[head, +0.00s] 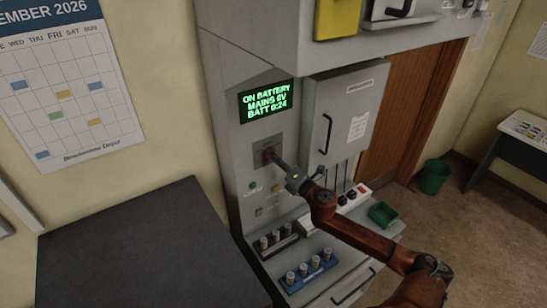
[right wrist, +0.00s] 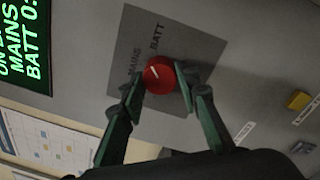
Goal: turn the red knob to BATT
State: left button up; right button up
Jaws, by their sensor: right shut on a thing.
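The red knob (head: 268,154) sits on a grey plate on the console's front panel. In the right wrist view the knob (right wrist: 160,75) has a white pointer mark, directed to the upper left, between the printed words MAINS (right wrist: 133,66) and BATT (right wrist: 157,36). My right gripper (head: 276,160) reaches the panel from the right; its two green fingers (right wrist: 160,84) are shut on the knob, one on each side. The lit display (head: 266,100) reads ON BATTERY, MAINS 0V, BATT 0:24. My left gripper is in neither view.
A grey cabinet door with a black handle (head: 326,133) is right of the knob. Below are a rack of dark cylinders (head: 276,240), a blue rack (head: 308,272) and a green tray (head: 383,214). A dark tabletop (head: 140,250) is clear at lower left.

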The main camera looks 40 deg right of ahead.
jog(key=shift+r+m+p, duration=0.15)
jog(key=shift+m+p, duration=0.3)
jog(key=shift+m, duration=1.25)
jog(key=o, duration=1.2)
jog(key=shift+w, duration=0.1)
jog(key=shift+c, duration=0.2)
jog(key=s+a, duration=0.1)
jog(key=s, duration=1.1)
jog(key=shift+f, duration=0.4)
